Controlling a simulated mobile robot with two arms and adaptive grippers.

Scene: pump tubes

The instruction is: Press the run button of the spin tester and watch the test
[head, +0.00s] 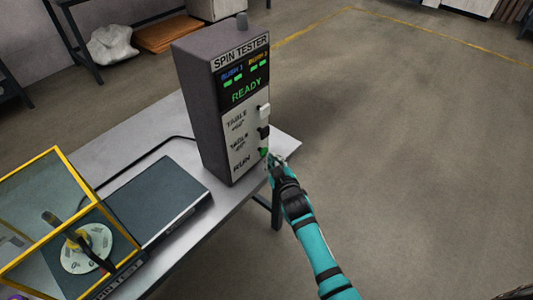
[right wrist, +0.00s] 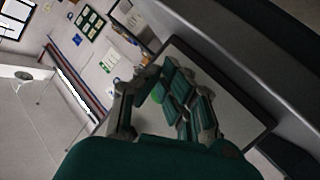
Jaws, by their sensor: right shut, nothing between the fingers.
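The spin tester (head: 205,110) is a tall grey box standing on the table, with a lit display reading READY. Its front has a white switch, a black switch and, at the bottom beside the word RUN, the green run button (head: 264,152). My right gripper (head: 272,159) is shut and empty, with its tips right at the run button, partly hiding it. I cannot tell whether they touch. In the right wrist view a green patch (right wrist: 157,97), likely the button, shows between the finger links. My left gripper is not in view.
A yellow-framed clear guard (head: 62,155) stands at the left over a white round disc (head: 88,248). A dark flat plate (head: 160,200) lies between it and the tester on the grey table (head: 160,126). The floor to the right is clear.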

